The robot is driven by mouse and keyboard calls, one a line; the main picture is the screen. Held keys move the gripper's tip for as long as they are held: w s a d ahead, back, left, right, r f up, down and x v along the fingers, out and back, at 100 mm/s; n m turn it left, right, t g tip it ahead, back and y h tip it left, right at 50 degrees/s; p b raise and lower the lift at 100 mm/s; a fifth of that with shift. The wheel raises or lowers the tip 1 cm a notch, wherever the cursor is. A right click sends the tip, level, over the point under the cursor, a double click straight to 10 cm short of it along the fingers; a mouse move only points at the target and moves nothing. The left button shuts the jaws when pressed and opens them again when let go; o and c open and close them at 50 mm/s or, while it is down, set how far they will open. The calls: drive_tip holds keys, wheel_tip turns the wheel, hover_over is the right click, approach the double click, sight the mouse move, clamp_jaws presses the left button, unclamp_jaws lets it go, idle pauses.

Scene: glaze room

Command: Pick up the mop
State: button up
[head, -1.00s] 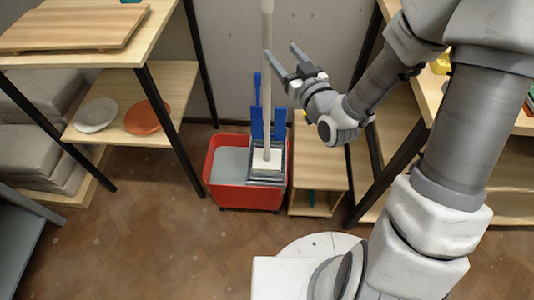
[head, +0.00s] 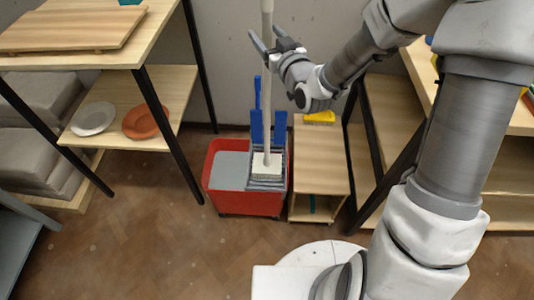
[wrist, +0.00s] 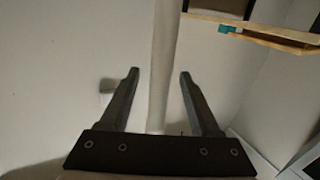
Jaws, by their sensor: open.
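The mop has a long pale handle (head: 267,90) that stands nearly upright, with its light head (head: 267,163) resting on the grey wringer of a red bucket (head: 244,200). My gripper (head: 265,35) is open at the upper part of the handle, one finger on each side of it in the head view. In the wrist view the handle (wrist: 163,65) runs between the two open fingers of the gripper (wrist: 159,74), a little nearer the right one. The handle's top is out of view.
A blue upright piece (head: 257,125) stands at the bucket's back. A low wooden unit (head: 320,165) with a yellow item (head: 319,117) is right of the bucket. Wooden shelves with plates (head: 93,118) stand at left. The floor (head: 160,240) in front is clear.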

clamp_jaws()
drive_tip(key=shift+r, duration=0.15)
idle(0.4)
